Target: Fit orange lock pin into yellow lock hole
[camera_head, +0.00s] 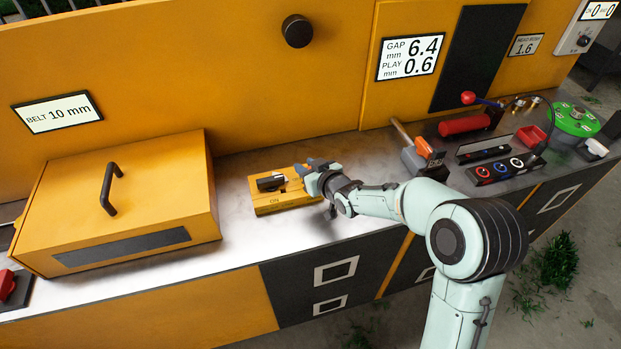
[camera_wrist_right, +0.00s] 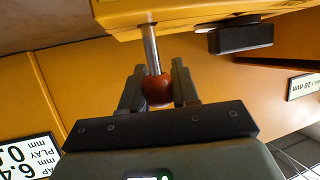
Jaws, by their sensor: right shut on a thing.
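My right gripper (camera_head: 318,178) is at the right end of a low yellow box (camera_head: 290,204) marked ON. In the right wrist view my right gripper (camera_wrist_right: 159,88) is shut on a dark red ball knob (camera_wrist_right: 158,90). The knob sits on a metal rod (camera_wrist_right: 150,48) that runs to the yellow box (camera_wrist_right: 185,12). A black block (camera_wrist_right: 240,38) sticks out beside the rod. An orange piece (camera_head: 424,147), possibly the lock pin, is at a grey block further right. I cannot make out a lock hole. My left gripper is not in view.
A large yellow cover (camera_head: 128,200) with a black handle stands on the left of the bench. A red cylinder (camera_head: 464,126), a button box (camera_head: 503,168) and a green round device (camera_head: 575,119) are at the right. The bench between the cover and the yellow box is clear.

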